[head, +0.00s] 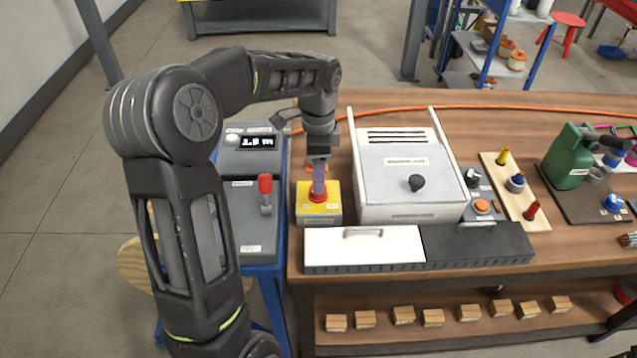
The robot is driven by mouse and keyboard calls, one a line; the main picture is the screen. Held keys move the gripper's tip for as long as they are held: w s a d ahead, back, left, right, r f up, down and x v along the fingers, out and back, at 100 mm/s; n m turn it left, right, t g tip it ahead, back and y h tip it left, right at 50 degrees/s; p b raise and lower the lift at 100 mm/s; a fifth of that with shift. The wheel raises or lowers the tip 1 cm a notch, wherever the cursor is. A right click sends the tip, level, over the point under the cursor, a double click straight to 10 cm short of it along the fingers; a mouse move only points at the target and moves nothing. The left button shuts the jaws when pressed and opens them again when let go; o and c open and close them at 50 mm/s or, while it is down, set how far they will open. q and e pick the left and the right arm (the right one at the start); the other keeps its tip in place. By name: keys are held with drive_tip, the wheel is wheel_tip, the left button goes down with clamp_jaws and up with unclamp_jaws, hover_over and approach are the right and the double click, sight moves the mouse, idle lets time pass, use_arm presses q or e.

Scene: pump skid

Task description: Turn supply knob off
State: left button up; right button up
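I cannot read which control is labelled supply. A black knob (474,175) sits on a small grey box right of the lidded unit. A pale round knob (232,140) is beside the display on the grey panel at left. A blue knob (612,203) is on the dark mat at right. My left gripper (318,190) points down over the yellow box (319,208) with a red button, its tips at or just above the button; contact is unclear. The finger gap is too small to judge. My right gripper is out of view.
A red-handled lever (265,185) stands on the grey panel left of the yellow box. The lidded unit (408,170) is close right of my gripper. A white and black tray (420,246) lies in front. An orange hose (480,107) runs along the back.

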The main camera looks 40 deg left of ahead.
use_arm(q)
drive_tip(key=shift+f, duration=2.35)
drive_tip(key=shift+c, duration=0.2)
clamp_jaws()
